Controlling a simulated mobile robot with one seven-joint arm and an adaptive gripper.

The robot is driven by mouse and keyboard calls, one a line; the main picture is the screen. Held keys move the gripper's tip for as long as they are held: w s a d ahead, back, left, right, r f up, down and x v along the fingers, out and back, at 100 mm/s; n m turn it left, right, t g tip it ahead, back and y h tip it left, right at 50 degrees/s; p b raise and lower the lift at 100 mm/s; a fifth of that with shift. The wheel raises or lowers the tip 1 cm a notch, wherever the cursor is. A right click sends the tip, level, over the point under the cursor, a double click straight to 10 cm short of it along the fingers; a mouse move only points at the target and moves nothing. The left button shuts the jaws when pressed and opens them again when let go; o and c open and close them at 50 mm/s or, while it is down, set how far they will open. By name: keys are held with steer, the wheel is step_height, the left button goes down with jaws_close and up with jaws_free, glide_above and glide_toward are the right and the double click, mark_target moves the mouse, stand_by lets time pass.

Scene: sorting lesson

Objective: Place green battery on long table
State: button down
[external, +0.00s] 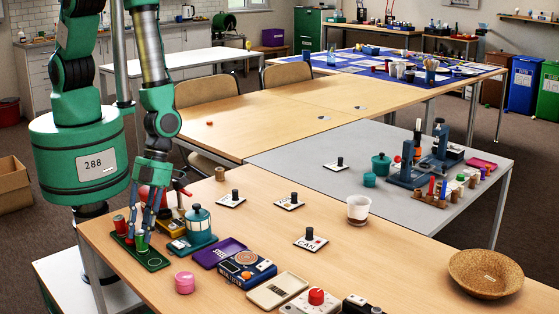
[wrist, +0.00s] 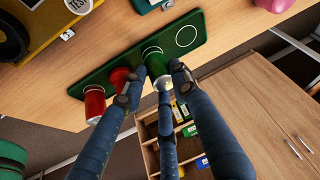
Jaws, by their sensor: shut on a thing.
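The green battery (wrist: 155,58) is between my fingertips (wrist: 157,82) in the wrist view, and my gripper is shut on it. In the external view the green battery (external: 142,243) stands low at the green board (external: 154,262), below my gripper (external: 145,226). I cannot tell whether it touches the board. Two red cylinders stand on the same board; one red cylinder (wrist: 95,103) is at its end and the other (wrist: 119,78) is beside my finger. The board lies on the long wooden table (external: 235,205), at its left edge.
A teal lantern-like pot (external: 198,226), a purple tray (external: 218,252), a blue device (external: 246,270) and a pink tin (external: 184,283) are close by. Small labelled stands and a white cup (external: 358,208) are farther right. The wooden table's middle has bare room.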

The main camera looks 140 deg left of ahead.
steer(key=shift+f, duration=0.1)
steer(key=c, duration=1.3)
jaws_free()
steer(key=v, duration=1.2)
